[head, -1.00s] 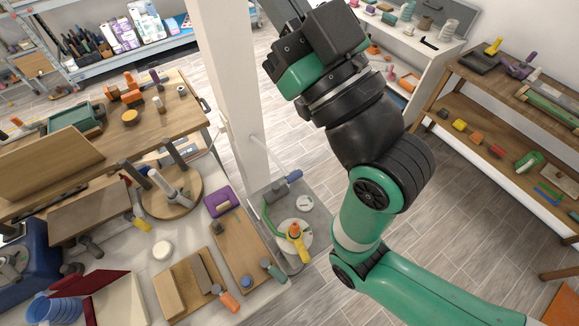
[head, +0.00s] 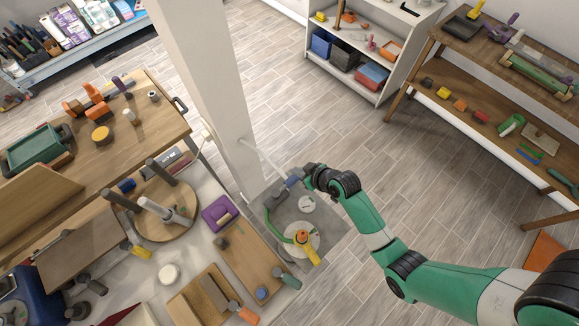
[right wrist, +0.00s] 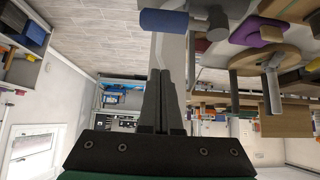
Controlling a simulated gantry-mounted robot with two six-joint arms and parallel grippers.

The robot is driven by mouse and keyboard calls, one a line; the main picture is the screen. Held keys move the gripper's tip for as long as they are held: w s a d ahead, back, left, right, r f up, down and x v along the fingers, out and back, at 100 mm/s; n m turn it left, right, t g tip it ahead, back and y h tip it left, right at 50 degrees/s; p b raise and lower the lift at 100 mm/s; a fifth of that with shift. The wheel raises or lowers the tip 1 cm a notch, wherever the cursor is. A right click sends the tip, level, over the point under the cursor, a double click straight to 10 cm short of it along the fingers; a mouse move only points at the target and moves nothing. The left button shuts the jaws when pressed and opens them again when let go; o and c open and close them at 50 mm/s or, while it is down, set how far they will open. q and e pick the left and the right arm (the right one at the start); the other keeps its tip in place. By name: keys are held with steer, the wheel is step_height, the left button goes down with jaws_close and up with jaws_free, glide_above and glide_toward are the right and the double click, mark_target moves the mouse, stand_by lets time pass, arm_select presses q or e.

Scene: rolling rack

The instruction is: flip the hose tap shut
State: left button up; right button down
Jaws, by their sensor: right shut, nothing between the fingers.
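The hose tap has a grey body (head: 274,198) and a blue lever handle (head: 291,182). It stands on the grey panel at the foot of the white post, and the handle sticks out to the upper right. A green hose (head: 270,222) curves near it. My right gripper (head: 305,177) is shut and empty, right beside the handle's outer end. I cannot tell whether they touch. In the right wrist view the closed fingers (right wrist: 159,75) point toward the blue handle (right wrist: 163,21), which lies across the top beside the grey tap body (right wrist: 216,20). My left gripper is not in view.
The white post (head: 205,90) rises just behind the tap. A yellow and orange nozzle (head: 306,246) and a round gauge (head: 307,204) are on the grey panel (head: 325,228). A crowded bench lies to the left. Open floor (head: 440,200) lies to the right.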

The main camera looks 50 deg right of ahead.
mark_target(292, 176)
steer(key=shift+d+r, duration=0.1)
steer(key=shift+d, duration=0.1)
steer(key=shift+w, duration=0.1)
arm_select(q)
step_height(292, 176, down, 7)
steer(key=b, duration=0.7)
arm_select(e)
steer(key=shift+w+d+f, duration=0.1)
steer(key=shift+w+f, duration=0.4)
steer(key=shift+f, duration=0.85)
steer(key=shift+w+f, duration=0.55)
steer(key=shift+f, duration=0.8)
steer(key=shift+w+d+f, duration=0.1)
steer(key=shift+w+f, duration=0.4)
steer(key=shift+f, duration=0.85)
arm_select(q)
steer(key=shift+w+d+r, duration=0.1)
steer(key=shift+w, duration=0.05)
arm_select(e)
steer(key=shift+s, duration=0.1)
